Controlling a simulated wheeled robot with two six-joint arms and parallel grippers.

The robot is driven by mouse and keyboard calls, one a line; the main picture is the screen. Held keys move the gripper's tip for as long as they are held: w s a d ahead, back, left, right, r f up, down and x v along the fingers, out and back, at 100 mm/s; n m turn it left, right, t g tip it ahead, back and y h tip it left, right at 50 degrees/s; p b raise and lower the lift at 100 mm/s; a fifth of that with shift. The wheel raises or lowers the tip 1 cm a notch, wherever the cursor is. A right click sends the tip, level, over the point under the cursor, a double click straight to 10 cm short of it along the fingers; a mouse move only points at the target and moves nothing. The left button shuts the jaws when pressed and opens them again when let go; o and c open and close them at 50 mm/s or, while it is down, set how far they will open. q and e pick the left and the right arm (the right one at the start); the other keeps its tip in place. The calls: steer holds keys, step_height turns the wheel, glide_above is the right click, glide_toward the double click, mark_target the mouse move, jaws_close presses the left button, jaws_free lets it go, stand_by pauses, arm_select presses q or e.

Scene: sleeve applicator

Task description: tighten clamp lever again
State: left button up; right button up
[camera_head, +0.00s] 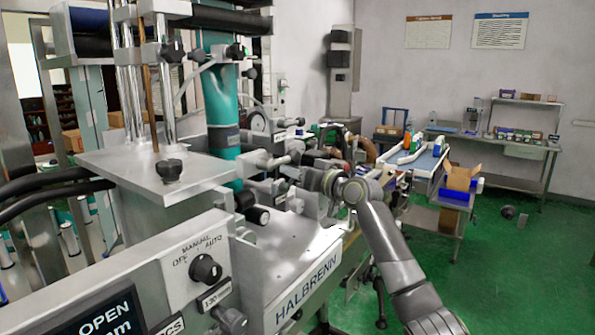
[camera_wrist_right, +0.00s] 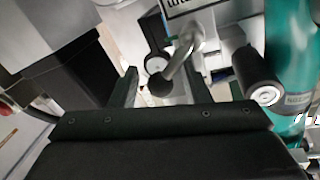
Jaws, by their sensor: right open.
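The clamp lever (camera_wrist_right: 183,62), a bent shiny metal rod ending in a black ball knob, shows in the right wrist view. My right gripper (camera_wrist_right: 184,80) is open, with one finger on each side of the lever's line. The knob lies nearer the left finger, and I see no contact. In the head view my right gripper (camera_head: 318,181) is small, at the machine's right side among its fittings. I cannot pick out the lever there with certainty. My left gripper is not in view.
A black cylindrical knob (camera_wrist_right: 261,86) and a teal column (camera_wrist_right: 290,60) stand close right of the gripper. The steel machine (camera_head: 150,170) fills the head view's left side. A conveyor (camera_head: 420,160) and a cart with a cardboard box (camera_head: 460,178) stand behind.

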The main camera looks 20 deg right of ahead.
steer(key=c, duration=0.9)
steer(key=shift+f+m, duration=0.25)
steer(key=shift+m, duration=0.05)
steer(key=m+p, duration=0.1)
steer(key=f+m+p, duration=0.1)
steer(key=m+g+p, duration=0.1)
steer(key=shift+w+d+f, duration=0.25)
steer(key=shift+d, duration=0.1)
steer(key=shift+d+f+m+g+p, duration=0.15)
steer(key=shift+f+m+p, duration=0.15)
steer(key=shift+m+p, duration=0.25)
steer(key=shift+a+f+m+g+p, duration=0.1)
steer(key=shift+f+m+p, duration=0.25)
steer(key=shift+m, duration=0.35)
steer(key=shift+d+f+m+g+p, duration=0.15)
steer(key=shift+f+m+p, duration=0.2)
steer(key=shift+m, duration=0.3)
steer(key=shift+a, duration=0.1)
steer(key=o, duration=0.9)
steer(key=shift+r, duration=0.15)
